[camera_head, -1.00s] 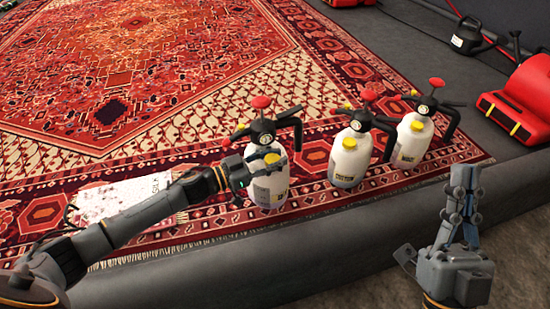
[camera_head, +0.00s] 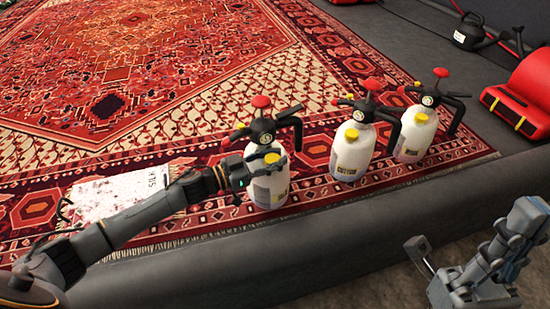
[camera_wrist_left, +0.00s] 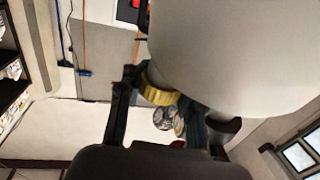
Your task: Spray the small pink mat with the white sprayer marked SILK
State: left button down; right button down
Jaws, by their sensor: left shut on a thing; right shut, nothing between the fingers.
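The small mat (camera_head: 105,197), pale with pinkish blotches and lettering that looks like SILK, lies on the big rug at lower left, partly behind my left arm. The leftmost white sprayer (camera_head: 270,190) has a red knob, black head and yellow cap; its label is mostly hidden. My left gripper (camera_head: 262,168) is shut on this sprayer near its cap. The sprayer stands upright, seemingly on the rug. Its white tank (camera_wrist_left: 235,50) and yellow cap (camera_wrist_left: 158,88) fill much of the left wrist view. My right gripper (camera_head: 528,220) is shut and empty at lower right, away from the sprayers.
A second white sprayer (camera_head: 350,150), labelled COTTON, stands close to the right of the held one. A third sprayer (camera_head: 415,135) stands beyond it. A dark raised edge (camera_head: 330,229) runs along the near side. A red machine (camera_head: 522,95) is at the right.

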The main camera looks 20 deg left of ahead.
pick_arm(q)
jog(key=shift+r, duration=0.2)
jog(key=shift+f, duration=0.45)
dwell(0.3)
jog(key=c, duration=0.8)
grip_release()
jog(key=shift+f, duration=0.1)
jog(key=shift+s+f, duration=0.1)
jog(key=shift+f, duration=0.1)
jog(key=v, duration=1.2)
jog(key=shift+r, duration=0.25)
